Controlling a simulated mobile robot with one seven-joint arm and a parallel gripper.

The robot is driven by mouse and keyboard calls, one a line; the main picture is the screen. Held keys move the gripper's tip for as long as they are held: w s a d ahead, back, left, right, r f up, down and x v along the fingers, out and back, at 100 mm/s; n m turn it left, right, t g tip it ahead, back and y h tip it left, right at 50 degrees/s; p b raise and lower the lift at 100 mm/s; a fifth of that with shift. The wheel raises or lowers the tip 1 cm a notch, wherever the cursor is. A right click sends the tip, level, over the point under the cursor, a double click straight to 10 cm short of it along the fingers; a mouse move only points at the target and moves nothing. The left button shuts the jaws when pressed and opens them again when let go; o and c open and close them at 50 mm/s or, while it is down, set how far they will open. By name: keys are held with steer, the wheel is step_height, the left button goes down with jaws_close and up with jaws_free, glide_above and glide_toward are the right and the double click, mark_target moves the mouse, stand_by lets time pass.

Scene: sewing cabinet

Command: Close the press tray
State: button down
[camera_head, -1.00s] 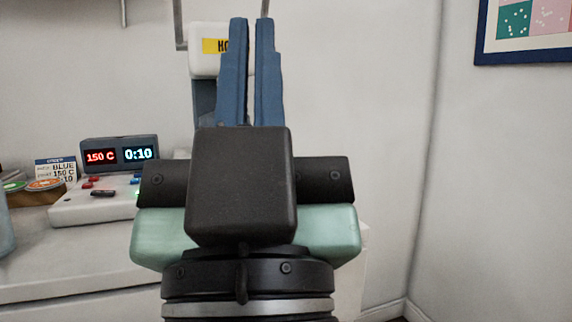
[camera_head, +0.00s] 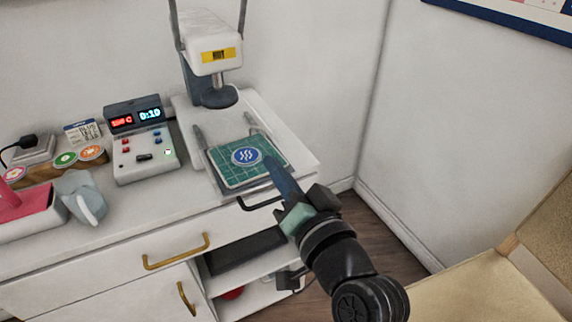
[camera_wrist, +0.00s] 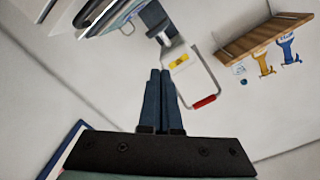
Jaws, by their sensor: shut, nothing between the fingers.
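The press (camera_head: 212,75) stands on the cabinet top at the back, with a yellow "HOT" label on its white head. Its tray (camera_head: 221,189) is slid out toward the front, under and before the round black pad. On it lie a green gridded mat (camera_head: 233,173) and a round blue patch (camera_head: 246,156) with white wavy lines. A dark handle (camera_head: 254,203) shows at the tray's front. My gripper (camera_head: 270,161) is shut and empty, its blue fingertips overlapping the tray's right front part in the head view; contact is unclear. The wrist view shows the shut fingers (camera_wrist: 160,74) and the press's white head (camera_wrist: 183,62).
A control box (camera_head: 142,148) with red and blue displays stands left of the press. Round patches lie on a wooden holder (camera_head: 50,168). A pink block and grey iron-like thing (camera_head: 82,197) are at far left. Below, the cabinet has an open shelf; a cardboard-coloured surface (camera_head: 480,290) is lower right.

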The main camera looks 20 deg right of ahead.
steer(key=s+d+f+m+g+p, duration=0.1)
steer(key=s+d+f+m+p, duration=0.25)
steer(key=s+m+p, duration=0.2)
steer(key=s+d+f+m+g+p, duration=0.1)
steer(key=s+d+f+m+p, duration=0.1)
steer(key=s+f+m+p, duration=0.4)
steer(key=w+a+n, duration=0.1)
steer(key=w+n, duration=0.1)
steer(key=w, duration=1)
steer(key=shift+w+f+y+b, duration=0.15)
steer(key=shift+f+y+b, duration=0.2)
steer(key=shift+f+y, duration=0.05)
steer(key=shift+w, duration=0.1)
